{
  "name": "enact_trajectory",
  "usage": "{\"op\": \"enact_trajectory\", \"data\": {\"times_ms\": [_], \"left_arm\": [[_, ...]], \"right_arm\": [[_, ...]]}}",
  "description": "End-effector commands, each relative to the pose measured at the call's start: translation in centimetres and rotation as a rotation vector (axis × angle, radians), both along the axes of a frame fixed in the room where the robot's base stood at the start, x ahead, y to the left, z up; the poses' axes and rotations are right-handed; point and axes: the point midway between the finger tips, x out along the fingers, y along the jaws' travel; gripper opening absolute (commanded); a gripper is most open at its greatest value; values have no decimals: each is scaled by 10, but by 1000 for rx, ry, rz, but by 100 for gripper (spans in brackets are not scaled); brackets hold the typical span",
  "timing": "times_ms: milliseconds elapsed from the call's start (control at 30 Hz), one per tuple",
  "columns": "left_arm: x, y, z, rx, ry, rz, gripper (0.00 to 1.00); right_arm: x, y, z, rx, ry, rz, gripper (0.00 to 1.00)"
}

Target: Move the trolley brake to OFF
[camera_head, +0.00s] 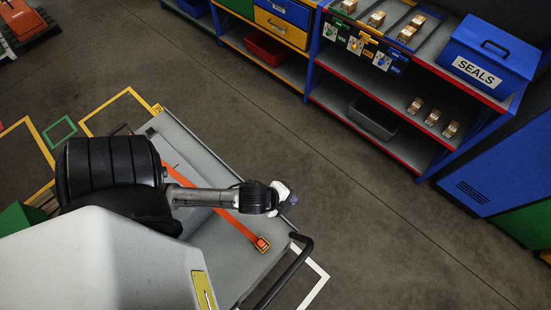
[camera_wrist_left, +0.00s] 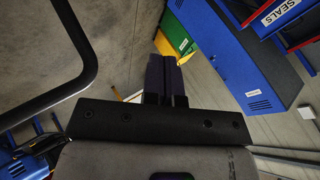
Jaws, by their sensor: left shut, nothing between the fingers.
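The grey flat trolley (camera_head: 247,263) stands below me in the head view, with a black tube handle (camera_head: 291,272) at its right end. An orange strap (camera_head: 220,215) with a buckle crosses its deck. A yellow plate with a dark slot (camera_head: 203,290) shows near the bottom edge; I cannot tell whether it is the brake, and no OFF mark is readable. My left gripper (camera_head: 287,197) is above the trolley's right edge, short of the handle. In the left wrist view its fingers (camera_wrist_left: 164,78) are together and empty, with the black handle (camera_wrist_left: 88,55) to their left. My right gripper is not in view.
A blue cabinet (camera_head: 500,165) stands at the right. The floor between trolley and shelves is clear. My own arm hides part of the trolley.

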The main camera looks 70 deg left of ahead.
Motion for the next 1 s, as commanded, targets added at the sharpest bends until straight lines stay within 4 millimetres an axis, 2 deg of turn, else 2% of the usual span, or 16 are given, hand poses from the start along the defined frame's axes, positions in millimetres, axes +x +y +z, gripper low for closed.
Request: {"op": "enact_trajectory", "data": {"times_ms": [33,100,300,500,633,800,1000], "left_arm": [[10,10,-49,111,-71,-149,0],[21,19,-82,258,-180,-359,0],[32,57,-171,680,-495,-935,0],[17,111,-235,1023,-804,-1409,0],[2,150,-259,1179,-989,-1637,0],[-17,192,-273,1303,-1189,-1833,0],[-40,222,-280,1403,-1336,-1930,0]], "right_arm": [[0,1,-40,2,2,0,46],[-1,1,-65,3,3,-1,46],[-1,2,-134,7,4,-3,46],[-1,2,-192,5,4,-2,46],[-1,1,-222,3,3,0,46],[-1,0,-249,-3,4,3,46],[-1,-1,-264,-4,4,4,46]]}}
